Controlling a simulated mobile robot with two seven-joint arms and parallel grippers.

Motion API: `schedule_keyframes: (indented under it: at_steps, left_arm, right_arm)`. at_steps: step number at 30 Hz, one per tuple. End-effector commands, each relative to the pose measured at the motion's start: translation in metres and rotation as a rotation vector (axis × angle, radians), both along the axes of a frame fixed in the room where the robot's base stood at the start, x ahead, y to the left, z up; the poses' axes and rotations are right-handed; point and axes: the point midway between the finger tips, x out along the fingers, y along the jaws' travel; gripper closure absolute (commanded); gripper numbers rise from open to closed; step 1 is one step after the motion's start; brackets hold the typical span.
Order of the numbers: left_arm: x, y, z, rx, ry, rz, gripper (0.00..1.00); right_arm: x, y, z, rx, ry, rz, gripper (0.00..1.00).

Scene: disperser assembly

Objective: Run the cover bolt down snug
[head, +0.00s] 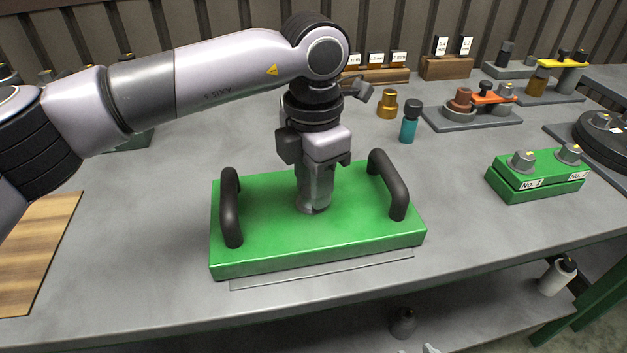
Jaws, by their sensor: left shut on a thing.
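A green cover (272,246) with two black handles lies on a grey base on the workbench. My left gripper (313,178) points straight down over the middle of the cover, between the handles. It is shut on a grey metal piece, which looks like the cover bolt (313,205), standing upright at the cover's top face. The fingers hide most of the bolt, and I cannot tell whether its head touches the cover. My right gripper is not in view.
The black handles (230,207) and (388,185) rise on both sides of the gripper. A teal-and-black bottle (408,124) and brass fitting (387,104) stand behind. A green block (538,182) with two bolts sits right. A wooden board (35,250) lies left.

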Motion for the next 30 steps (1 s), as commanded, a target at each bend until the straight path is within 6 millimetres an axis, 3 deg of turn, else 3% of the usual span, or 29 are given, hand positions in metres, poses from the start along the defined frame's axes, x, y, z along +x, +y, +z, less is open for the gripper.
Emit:
schedule_keyframes:
  at_steps: [8, 9, 11, 21, 30]
  left_arm:
    - [0.001, 0.000, 0.002, -0.002, -0.004, 0.001, 0.99]
    - [0.001, 0.000, 0.002, -0.002, -0.004, 0.001, 0.62]
    - [0.001, 0.000, 0.002, -0.002, -0.004, 0.001, 0.43]
    - [0.001, 0.000, 0.004, -0.001, -0.003, 0.001, 0.43]
    - [0.001, -0.001, 0.049, -0.003, -0.005, 0.000, 0.43]
  right_arm:
    - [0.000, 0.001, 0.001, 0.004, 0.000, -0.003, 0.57]
    - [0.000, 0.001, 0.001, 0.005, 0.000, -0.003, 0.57]
    - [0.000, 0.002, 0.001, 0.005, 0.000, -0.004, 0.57]
    - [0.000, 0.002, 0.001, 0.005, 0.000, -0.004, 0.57]
    - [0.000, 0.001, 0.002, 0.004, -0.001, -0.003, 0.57]
